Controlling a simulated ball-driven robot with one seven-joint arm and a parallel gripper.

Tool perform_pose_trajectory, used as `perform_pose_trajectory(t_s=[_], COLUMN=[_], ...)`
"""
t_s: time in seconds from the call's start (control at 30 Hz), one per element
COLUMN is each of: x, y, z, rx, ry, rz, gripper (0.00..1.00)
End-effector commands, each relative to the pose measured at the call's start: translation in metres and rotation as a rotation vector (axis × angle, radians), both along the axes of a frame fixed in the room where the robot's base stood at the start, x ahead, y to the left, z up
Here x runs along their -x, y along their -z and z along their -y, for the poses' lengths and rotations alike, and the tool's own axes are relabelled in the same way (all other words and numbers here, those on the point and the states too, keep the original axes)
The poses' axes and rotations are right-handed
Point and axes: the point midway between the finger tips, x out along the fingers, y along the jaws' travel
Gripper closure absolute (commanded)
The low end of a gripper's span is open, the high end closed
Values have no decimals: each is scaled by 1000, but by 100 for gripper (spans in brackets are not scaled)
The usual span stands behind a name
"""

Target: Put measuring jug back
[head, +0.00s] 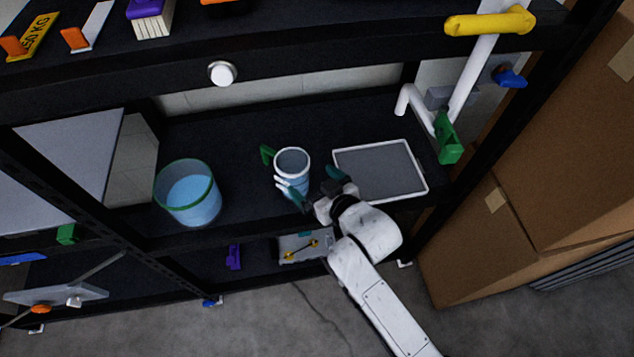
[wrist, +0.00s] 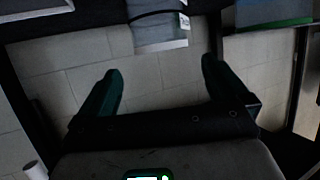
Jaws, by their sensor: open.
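The measuring jug (head: 291,165) is a pale blue-grey cup with a green handle (head: 267,154) on its left side. It appears to stand upright on the black middle shelf (head: 235,135). My gripper (head: 314,184) is open at the jug's front right, with its teal fingers spread and nothing held. In the wrist view, my gripper (wrist: 160,68) shows both fingers apart, and what looks like the jug (wrist: 160,38) lies just beyond the fingertips, between their lines. The jug's lower front is partly hidden by a finger in the head view.
A blue bucket with a green rim (head: 188,193) stands left on the shelf. A grey, white-rimmed tray (head: 380,170) lies to the right. A white pipe with a yellow handle (head: 490,22) is at upper right. Black uprights and the upper shelf edge (head: 290,60) frame the space.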

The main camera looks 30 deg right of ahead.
Motion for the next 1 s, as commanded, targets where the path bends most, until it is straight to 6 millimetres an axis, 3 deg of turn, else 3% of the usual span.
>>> perform_pose_trajectory(t_s=[0.37, 0.47, 0.57, 0.73, 0.9, 1.0], x=[7, 18, 46, 122, 205, 242], y=[-1, 7, 21, 45, 49, 45], z=[2, 8, 20, 44, 61, 66], rx=[1, 6, 16, 33, 40, 42], ry=[2, 14, 35, 74, 96, 103], rz=[-11, -75, -213, -538, -840, -969], gripper=[0, 0, 0, 0, 0, 0])
